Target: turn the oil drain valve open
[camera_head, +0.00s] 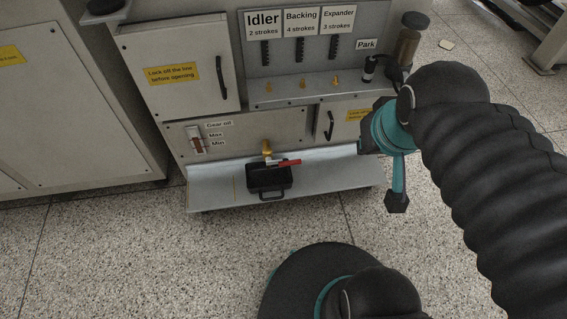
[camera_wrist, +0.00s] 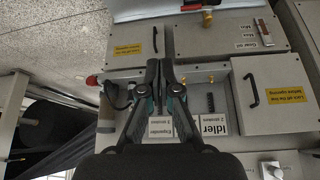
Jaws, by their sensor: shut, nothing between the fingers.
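The oil drain valve (camera_head: 266,148) is a small brass fitting low on the machine front, under the gear oil panel. Its red handle (camera_head: 289,162) points sideways to the right, above a black drain pan (camera_head: 256,184). In the head view my arm is at the right and the fingertips cannot be made out.
The pan rests on a grey ledge (camera_head: 215,189) along the machine's foot. Above are a gear oil gauge (camera_head: 195,140), several small brass fittings on a shelf, and cabinet doors with black handles (camera_head: 222,80). A bottle-like container (camera_head: 408,40) stands upper right. Speckled floor in front is open.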

